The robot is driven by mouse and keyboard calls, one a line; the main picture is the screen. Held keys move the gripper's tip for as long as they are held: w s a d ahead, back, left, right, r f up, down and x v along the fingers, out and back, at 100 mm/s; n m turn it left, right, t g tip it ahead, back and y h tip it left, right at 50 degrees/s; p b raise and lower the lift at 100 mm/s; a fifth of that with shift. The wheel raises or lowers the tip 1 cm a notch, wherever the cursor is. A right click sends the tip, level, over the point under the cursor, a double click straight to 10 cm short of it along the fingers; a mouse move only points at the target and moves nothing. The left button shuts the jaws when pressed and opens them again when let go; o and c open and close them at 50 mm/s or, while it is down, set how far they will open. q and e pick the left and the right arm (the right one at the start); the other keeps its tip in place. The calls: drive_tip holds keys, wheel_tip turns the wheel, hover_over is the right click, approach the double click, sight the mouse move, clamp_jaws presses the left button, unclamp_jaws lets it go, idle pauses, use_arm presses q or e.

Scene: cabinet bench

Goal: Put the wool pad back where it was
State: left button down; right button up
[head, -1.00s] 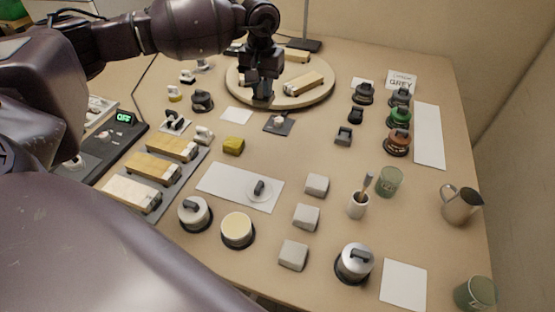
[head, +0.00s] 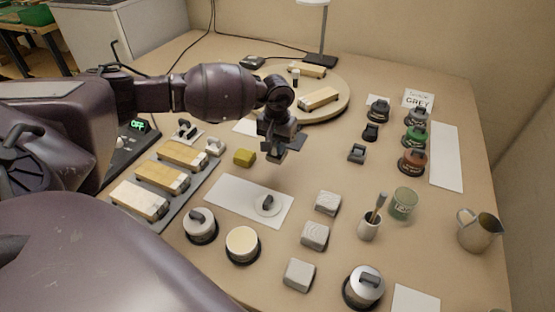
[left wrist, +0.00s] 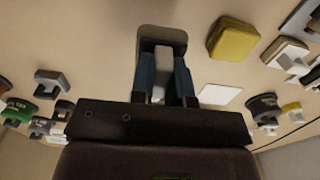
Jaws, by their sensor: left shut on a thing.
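My left gripper (head: 275,153) is over the middle of the bench, right of a yellow block (head: 245,157). In the left wrist view its two blue fingers (left wrist: 160,80) are shut on the pale grip of a small grey pad (left wrist: 162,36) with rounded corners, which I take to be the wool pad. In the head view the pad is mostly hidden by the gripper, and I cannot tell whether it touches the bench. A white square (head: 246,127) lies just behind and left of the gripper. My right gripper is not in view.
A round wooden board (head: 340,104) with pale wooden blocks is behind. Grey blocks (head: 315,235), a brush cup (head: 369,228), a green glass (head: 404,203) and a metal jug (head: 479,232) stand to the right.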

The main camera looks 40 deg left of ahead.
sight(277, 160)
use_arm(q)
wheel_tip(277, 160, down, 5)
drive_tip(key=shift+f+b, duration=0.15)
drive_tip(key=shift+b, duration=0.2)
drive_tip(key=shift+f, duration=0.25)
drive_tip(key=shift+r, duration=0.1)
drive_tip(key=shift+f, duration=0.3)
drive_tip(key=c, duration=1.1)
unclamp_jaws()
drive_tip(key=shift+r, duration=0.1)
